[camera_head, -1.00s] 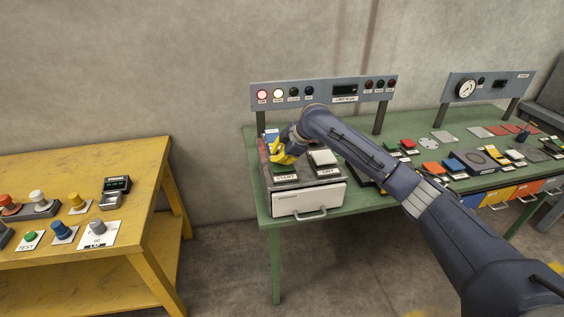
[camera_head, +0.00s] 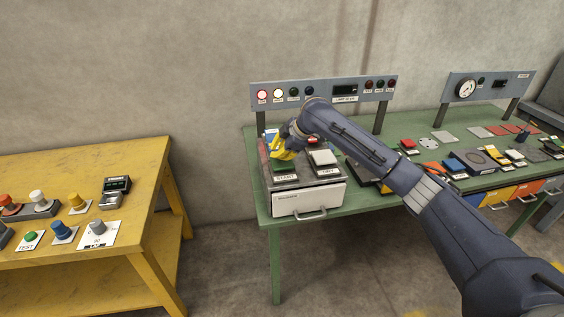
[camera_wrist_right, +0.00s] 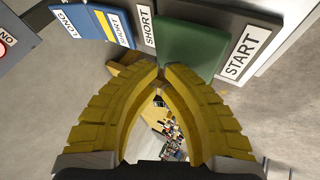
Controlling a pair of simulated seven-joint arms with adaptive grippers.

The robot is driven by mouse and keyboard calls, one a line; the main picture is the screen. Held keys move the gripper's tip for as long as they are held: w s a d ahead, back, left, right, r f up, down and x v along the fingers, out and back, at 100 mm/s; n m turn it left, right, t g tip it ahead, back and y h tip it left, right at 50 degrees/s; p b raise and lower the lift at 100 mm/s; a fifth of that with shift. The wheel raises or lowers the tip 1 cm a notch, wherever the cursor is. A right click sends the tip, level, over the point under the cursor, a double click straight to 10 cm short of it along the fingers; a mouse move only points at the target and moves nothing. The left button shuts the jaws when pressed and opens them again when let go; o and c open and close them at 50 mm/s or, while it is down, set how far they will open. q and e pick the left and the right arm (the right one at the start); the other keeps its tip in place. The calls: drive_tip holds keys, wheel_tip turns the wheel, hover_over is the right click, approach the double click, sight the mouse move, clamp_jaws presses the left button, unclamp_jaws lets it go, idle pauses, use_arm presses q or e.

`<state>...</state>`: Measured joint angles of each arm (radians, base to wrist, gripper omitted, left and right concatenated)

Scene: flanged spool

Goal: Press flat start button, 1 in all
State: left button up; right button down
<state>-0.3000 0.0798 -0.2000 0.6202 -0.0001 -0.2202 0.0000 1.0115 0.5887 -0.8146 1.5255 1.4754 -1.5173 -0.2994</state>
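The flat green start button (camera_head: 285,167) sits on the left of the control box on the green table, with a START label in front of it. It also shows in the right wrist view (camera_wrist_right: 190,48), beside its START label. My right gripper (camera_head: 278,156) has yellow fingers, and their tips are together just at the button's back left part, partly covering it. In the right wrist view the closed fingertips (camera_wrist_right: 160,72) lie at the button's edge. I cannot tell whether they touch it. My left gripper is not in view.
A white flat button (camera_head: 323,158) sits right of the start button. A panel with lamps (camera_head: 325,92) stands behind. A blue switch block (camera_wrist_right: 95,24) is beside the green button. The yellow table (camera_head: 100,160) at left holds several other buttons.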

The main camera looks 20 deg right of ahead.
sight(278, 160)
drive_tip(key=shift+r, duration=0.3)
drive_tip(key=shift+r, duration=0.15)
drive_tip(key=shift+r, duration=2.35)
